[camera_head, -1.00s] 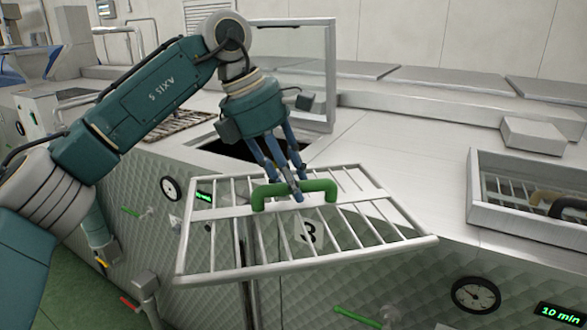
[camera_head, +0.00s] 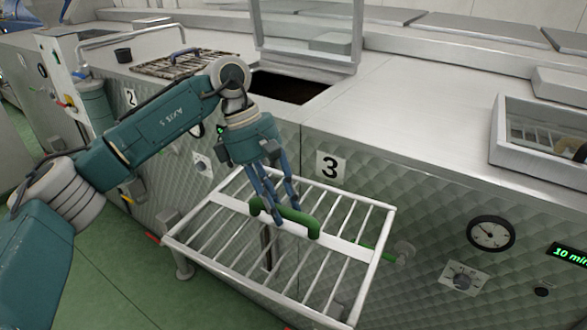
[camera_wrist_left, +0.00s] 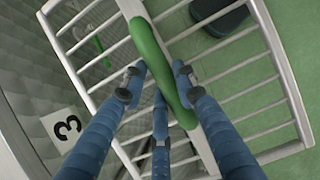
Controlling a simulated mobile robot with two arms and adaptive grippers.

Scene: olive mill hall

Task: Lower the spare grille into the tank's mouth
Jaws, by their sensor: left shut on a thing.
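My left gripper (camera_head: 277,207) is shut on the green handle (camera_head: 305,222) of the spare grille, a pale metal frame with bars (camera_head: 213,237). The grille hangs tilted in front of the panel marked 3, clear of the tank top and lower than it. In the left wrist view the fingers (camera_wrist_left: 160,95) close around the green handle (camera_wrist_left: 150,50), with green floor visible through the bars. The tank's mouth (camera_head: 290,89) is a dark rectangular opening in the steel top, behind and above the grille. Its glazed lid (camera_head: 300,25) stands open behind it. My right gripper is not in view.
A raised steel-framed opening (camera_head: 530,165) is at right.

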